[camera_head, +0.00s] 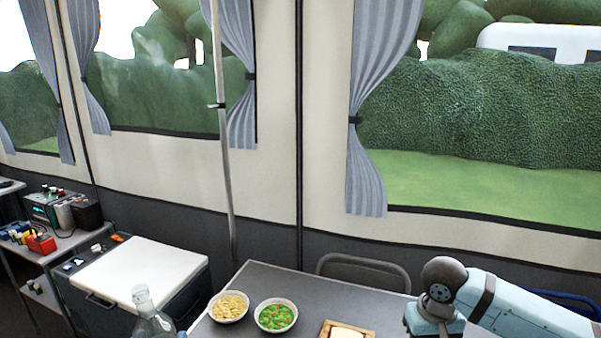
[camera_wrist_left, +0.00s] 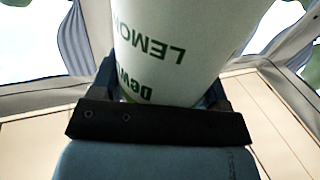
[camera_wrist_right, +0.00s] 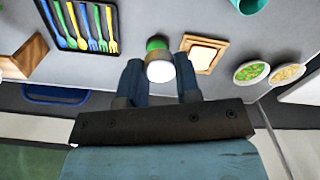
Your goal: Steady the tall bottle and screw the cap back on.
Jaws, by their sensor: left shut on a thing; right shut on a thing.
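The tall bottle stands out as a clear neck and shoulder (camera_head: 149,320) at the bottom edge of the head view, roughly upright, with no coloured cap on its mouth. In the left wrist view its white label (camera_wrist_left: 180,40) with green lettering fills the space between the fingers. My left gripper (camera_wrist_left: 160,92) is shut on the bottle's body. My right gripper (camera_wrist_right: 160,82) is shut on a small round white and green piece, which looks like the cap (camera_wrist_right: 159,71). The cap is apart from the bottle. The right fingers are outside the head view; only my right arm shows there.
The grey table (camera_head: 262,277) holds a pasta bowl (camera_head: 229,307), a bowl of peas and carrots (camera_head: 275,316) and a wooden tray (camera_head: 328,333). A cutlery tray (camera_wrist_right: 76,38) shows in the right wrist view. A white-lidded cooler (camera_head: 140,268) stands at left, a chair (camera_head: 362,263) behind the table.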

